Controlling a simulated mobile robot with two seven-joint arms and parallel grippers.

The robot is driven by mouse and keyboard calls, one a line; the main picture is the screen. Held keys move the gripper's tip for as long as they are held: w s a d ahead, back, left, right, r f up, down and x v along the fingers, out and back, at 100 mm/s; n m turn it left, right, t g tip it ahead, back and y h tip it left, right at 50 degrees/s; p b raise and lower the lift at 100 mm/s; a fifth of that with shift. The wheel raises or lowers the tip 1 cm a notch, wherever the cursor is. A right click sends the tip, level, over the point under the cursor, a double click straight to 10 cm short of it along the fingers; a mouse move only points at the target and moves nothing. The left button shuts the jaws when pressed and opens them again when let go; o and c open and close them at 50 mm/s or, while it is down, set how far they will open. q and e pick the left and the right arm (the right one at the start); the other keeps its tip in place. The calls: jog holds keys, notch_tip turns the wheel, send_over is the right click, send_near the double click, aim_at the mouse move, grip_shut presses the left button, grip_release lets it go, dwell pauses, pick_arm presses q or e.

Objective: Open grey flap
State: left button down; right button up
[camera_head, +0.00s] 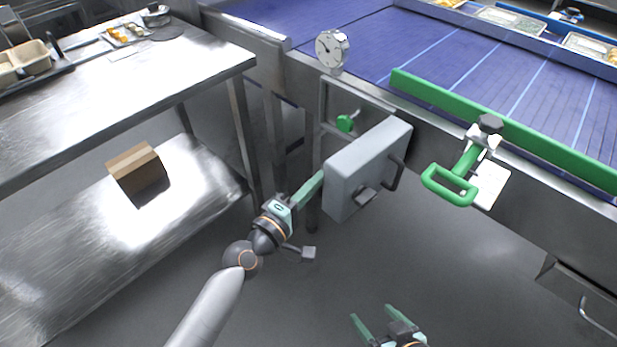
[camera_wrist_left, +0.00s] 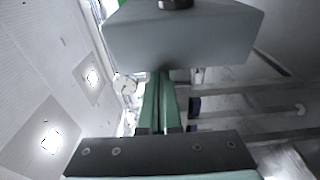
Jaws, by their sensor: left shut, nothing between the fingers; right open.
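The grey flap (camera_head: 362,172) stands swung out from a metal frame (camera_head: 324,102) on the side of the conveyor, with a black handle (camera_head: 396,172) on its right side. Behind it a green knob (camera_head: 345,123) shows inside the frame. My left gripper (camera_head: 319,179) is shut and empty, its fingertips at the flap's left edge. In the left wrist view the flap (camera_wrist_left: 185,40) fills the top, just beyond the closed green fingers (camera_wrist_left: 160,88); I cannot tell whether they touch it. My right gripper (camera_head: 376,326) is open and empty, low in the head view, away from the flap.
A round gauge (camera_head: 332,48) stands above the frame. A green handle (camera_head: 452,183) sticks out from the conveyor side to the right. A steel table (camera_head: 120,85) with a lower shelf holding a brown box (camera_head: 137,170) stands left. The floor below the flap is clear.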

pick_arm(q)
jog(key=shift+s+d, duration=0.75)
